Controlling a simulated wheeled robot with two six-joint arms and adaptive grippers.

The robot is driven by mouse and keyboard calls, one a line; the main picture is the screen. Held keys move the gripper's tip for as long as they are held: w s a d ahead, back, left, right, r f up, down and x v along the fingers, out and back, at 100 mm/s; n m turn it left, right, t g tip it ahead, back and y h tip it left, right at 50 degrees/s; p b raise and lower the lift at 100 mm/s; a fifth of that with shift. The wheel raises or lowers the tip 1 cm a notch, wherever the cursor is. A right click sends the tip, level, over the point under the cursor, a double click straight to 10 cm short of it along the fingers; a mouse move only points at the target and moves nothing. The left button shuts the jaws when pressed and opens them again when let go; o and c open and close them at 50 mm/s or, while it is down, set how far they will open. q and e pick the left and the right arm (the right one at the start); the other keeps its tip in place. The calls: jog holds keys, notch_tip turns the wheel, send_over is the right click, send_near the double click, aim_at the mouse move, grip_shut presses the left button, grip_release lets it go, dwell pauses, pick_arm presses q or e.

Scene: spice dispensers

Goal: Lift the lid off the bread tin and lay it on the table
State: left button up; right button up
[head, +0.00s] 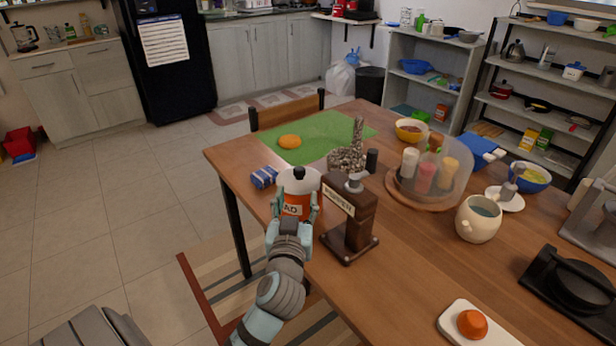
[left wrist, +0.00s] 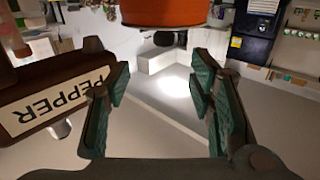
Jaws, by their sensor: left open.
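The bread tin (head: 295,207) is an orange canister with a white lid (head: 300,180) and a small dark knob on top. It stands on the wooden table near its left edge, with the lid on it. My left gripper (head: 296,208) is at the near side of the tin, its open fingers in front of the orange body, below the lid. In the left wrist view, the open, empty fingers (left wrist: 160,82) show with an orange body (left wrist: 165,12) cut off at the top edge. Whether the fingers touch the tin, I cannot tell. My right gripper is not seen.
A brown pepper dispenser (head: 348,222) stands close right of my left gripper; it also shows in the left wrist view (left wrist: 55,90). A blue packet (head: 264,177) lies left of the tin. Shakers under a clear dome (head: 452,165) stand farther right. Bare table (head: 415,265) lies between dispenser and tray.

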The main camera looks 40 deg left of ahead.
aim_at(299, 173)
pick_arm(q)
jog(key=b+x, duration=0.1)
jog(key=x, duration=1.1)
jog(key=shift+s+a+b, duration=0.1)
jog(key=shift+a+b, duration=0.15)
jog(key=shift+b, duration=0.05)
jog(key=shift+r, duration=0.1)
grip_shut()
